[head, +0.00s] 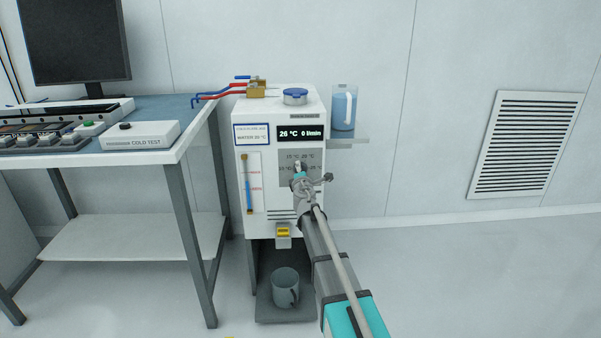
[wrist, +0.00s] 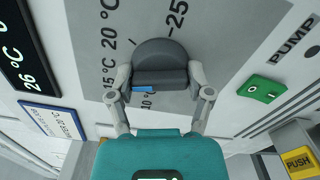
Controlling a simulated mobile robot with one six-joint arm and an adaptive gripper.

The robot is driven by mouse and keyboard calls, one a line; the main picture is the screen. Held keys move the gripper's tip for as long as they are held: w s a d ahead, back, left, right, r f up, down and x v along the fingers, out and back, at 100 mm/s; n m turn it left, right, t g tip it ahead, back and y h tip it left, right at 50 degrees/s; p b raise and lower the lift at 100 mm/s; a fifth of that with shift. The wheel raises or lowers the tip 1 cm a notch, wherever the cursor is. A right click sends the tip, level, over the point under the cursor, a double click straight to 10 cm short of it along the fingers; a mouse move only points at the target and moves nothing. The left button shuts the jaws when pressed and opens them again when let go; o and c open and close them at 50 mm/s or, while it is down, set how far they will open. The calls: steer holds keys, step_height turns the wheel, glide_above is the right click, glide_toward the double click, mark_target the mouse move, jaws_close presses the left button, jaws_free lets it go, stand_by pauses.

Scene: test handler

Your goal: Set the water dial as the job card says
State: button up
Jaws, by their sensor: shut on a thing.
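The water dial (wrist: 160,58) is a grey round knob with a raised grip bar on a grey scale plate. My gripper (wrist: 160,82) is shut on it, one finger on each side. A blue mark (wrist: 143,89) on the knob shows between the fingers, close to the 10 °C label; its exact pointing is hard to tell. Labels for 15, 20 and 25 °C also show. In the head view my gripper (head: 302,184) covers much of the dial. The job card (head: 254,134) reads water 20 °C. The display (head: 301,133) reads 26 °C and 0 l/min.
A green pump switch (wrist: 262,89) and a yellow push button (wrist: 298,160) lie right of the dial in the wrist view. A mug (head: 285,288) stands below the spout. A table (head: 140,158) stands left; the floor to the right is clear.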

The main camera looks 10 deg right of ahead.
steer(key=m, duration=0.4)
steer(key=shift+w+m, duration=0.1)
steer(key=shift+m, duration=0.2)
steer(key=m, duration=0.5)
steer(key=shift+d, duration=0.1)
steer(key=o, duration=1.1)
steer(key=shift+o, duration=0.2)
steer(key=s+a, duration=0.1)
steer(key=s, duration=1.1)
steer(key=shift+a, duration=0.2)
